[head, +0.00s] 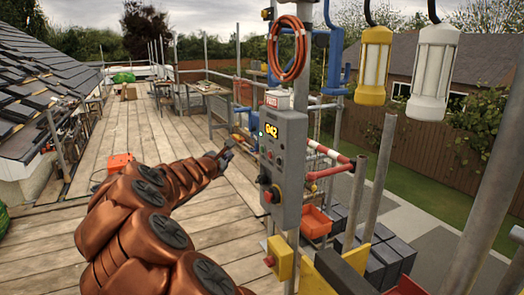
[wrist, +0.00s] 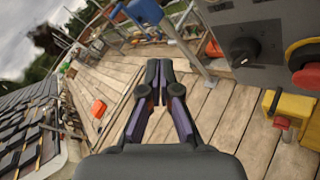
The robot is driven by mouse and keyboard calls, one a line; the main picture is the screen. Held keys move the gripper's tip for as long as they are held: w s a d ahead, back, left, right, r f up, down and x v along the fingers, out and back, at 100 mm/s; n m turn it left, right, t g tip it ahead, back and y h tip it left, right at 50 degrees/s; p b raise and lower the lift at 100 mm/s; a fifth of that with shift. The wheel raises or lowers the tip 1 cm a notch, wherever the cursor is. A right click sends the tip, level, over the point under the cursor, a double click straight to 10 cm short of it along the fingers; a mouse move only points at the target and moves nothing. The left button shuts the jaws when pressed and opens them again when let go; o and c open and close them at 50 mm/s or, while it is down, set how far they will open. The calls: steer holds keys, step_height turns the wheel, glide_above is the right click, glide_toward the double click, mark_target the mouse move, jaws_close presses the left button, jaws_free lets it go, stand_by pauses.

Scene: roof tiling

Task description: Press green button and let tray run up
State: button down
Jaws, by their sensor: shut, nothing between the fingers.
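In the wrist view my gripper (wrist: 161,68) points at the deck, with the box's lower part (wrist: 222,42) to the right; no green button shows there. An orange tray (head: 315,221) stands low behind the box; whether it is the hoist tray is unclear.
The box carries a black knob (wrist: 242,51) and a large red button (wrist: 307,72). A yellow box (head: 283,257) with a red button sits below. Metal poles (head: 379,178) and hanging lamps (head: 433,70) stand right. The plank deck (head: 140,135) is mostly clear.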

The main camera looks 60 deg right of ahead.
mark_target(262, 149)
steer(key=s+d+b, duration=0.4)
steer(key=s+d, duration=0.1)
steer(key=d, duration=0.2)
steer(key=shift+d, duration=0.15)
stand_by(0.3)
steer(key=shift+d, duration=0.15)
stand_by(1.3)
steer(key=shift+s+d, duration=0.15)
steer(key=shift+d, duration=0.05)
